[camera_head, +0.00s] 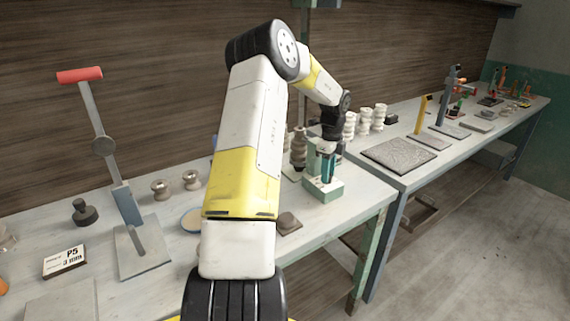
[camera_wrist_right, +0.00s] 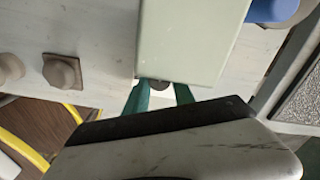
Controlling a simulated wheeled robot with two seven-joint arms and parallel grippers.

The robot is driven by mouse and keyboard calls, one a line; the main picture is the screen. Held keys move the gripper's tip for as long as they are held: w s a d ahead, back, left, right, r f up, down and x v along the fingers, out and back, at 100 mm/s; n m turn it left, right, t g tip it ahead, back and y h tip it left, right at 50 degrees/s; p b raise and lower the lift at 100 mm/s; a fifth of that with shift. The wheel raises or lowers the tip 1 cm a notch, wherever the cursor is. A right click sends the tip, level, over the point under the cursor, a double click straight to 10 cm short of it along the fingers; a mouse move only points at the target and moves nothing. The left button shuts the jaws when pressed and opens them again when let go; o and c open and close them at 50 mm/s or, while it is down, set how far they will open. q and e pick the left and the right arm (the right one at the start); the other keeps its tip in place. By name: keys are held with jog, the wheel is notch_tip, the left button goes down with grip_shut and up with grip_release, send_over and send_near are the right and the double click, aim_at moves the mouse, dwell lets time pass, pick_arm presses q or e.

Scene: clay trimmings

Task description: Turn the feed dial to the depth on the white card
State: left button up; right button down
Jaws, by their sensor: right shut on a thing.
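The white card (camera_head: 64,262) stands at the left of the near bench; it reads "P5" with a smaller line in mm below, which looks like 3. A pale green machine housing (camera_head: 322,192) stands near the bench's right end; it fills the upper middle of the right wrist view (camera_wrist_right: 190,40). My right gripper (camera_head: 327,170) is at this machine, pointing down. In the wrist view its teal fingers (camera_wrist_right: 160,95) are shut on a small dark dial (camera_wrist_right: 157,84) at the housing's edge, mostly hidden. The dial's marks and setting cannot be read. My left gripper is out of view.
A red-handled lever press (camera_head: 110,140) stands at left, near a dark weight (camera_head: 85,212) and two spools (camera_head: 175,186). A brown block (camera_head: 288,222) lies by the front edge. A second bench with a grey textured slab (camera_head: 399,154) lies to the right.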

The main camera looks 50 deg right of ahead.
jog(key=m, duration=0.6)
jog(key=shift+m, duration=0.4)
dwell(0.4)
jog(key=c, duration=1.1)
grip_release()
jog(key=shift+o, duration=0.2)
notch_tip(320, 180, up, 8)
jog(key=shift+f, duration=0.1)
jog(key=shift+s, duration=0.1)
